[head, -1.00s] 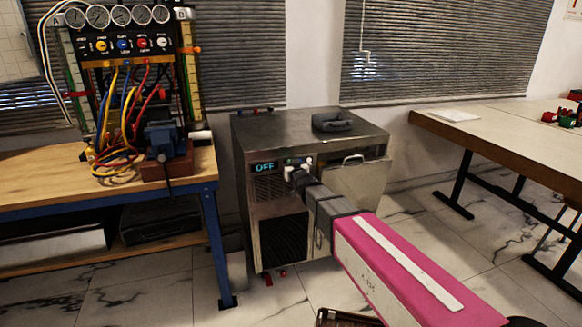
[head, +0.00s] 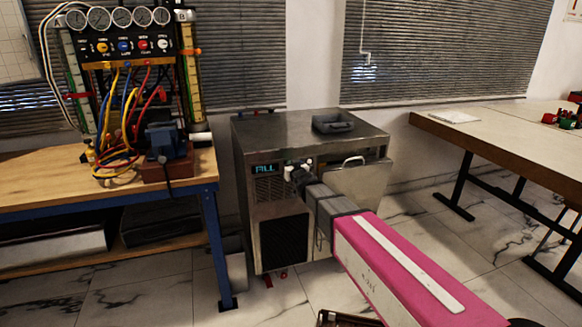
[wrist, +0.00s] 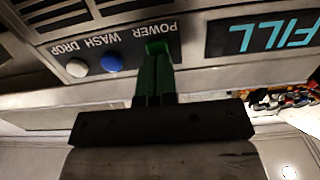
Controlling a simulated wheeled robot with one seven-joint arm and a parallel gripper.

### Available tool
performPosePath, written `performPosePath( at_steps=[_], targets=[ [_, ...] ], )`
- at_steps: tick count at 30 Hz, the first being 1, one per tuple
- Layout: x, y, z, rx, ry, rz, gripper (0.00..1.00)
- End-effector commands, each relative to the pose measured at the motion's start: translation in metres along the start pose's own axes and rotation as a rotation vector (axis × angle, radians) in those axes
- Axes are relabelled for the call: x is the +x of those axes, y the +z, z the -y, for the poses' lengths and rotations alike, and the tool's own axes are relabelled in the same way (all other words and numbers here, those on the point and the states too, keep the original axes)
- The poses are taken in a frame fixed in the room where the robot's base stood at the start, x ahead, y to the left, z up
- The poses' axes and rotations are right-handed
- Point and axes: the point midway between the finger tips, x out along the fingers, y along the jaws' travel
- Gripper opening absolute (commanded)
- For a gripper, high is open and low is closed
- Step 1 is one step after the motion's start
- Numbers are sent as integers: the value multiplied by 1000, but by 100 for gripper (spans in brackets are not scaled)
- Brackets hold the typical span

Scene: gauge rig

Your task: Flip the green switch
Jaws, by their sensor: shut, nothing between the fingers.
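A grey metal machine (head: 285,235) stands on the floor in the head view, with a control panel on its upper front. The green switch (wrist: 157,46) is by the POWER label in the wrist view, where the panel appears upside down. The machine's display (head: 264,169) is lit, and in the wrist view it reads FILL (wrist: 272,35). My gripper (wrist: 155,62) is shut and empty, its dark green-looking fingertips right at the switch. Whether they touch it, and the lever's exact position, I cannot tell. In the head view my gripper hides the switch.
A blue button (wrist: 111,63) and a pale button (wrist: 77,68) sit beside the switch, by WASH and DROP. A wooden bench (head: 50,215) with gauges and hoses stands left; a table (head: 500,130) stands right. A dark tray (head: 332,123) rests on the machine.

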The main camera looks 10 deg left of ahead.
Motion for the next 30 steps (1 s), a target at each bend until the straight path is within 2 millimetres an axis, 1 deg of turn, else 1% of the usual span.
performPosePath(
  at_steps=[1, 23, 26, 30],
  targets=[
    [18, -10, 0, 1, -6, -35, 0],
    [20, -10, -1, 1, -5, -35, 0],
    [17, -10, -1, 1, -5, -34, 0],
    [6, -9, -2, 1, -2, -29, 0]
  ],
)
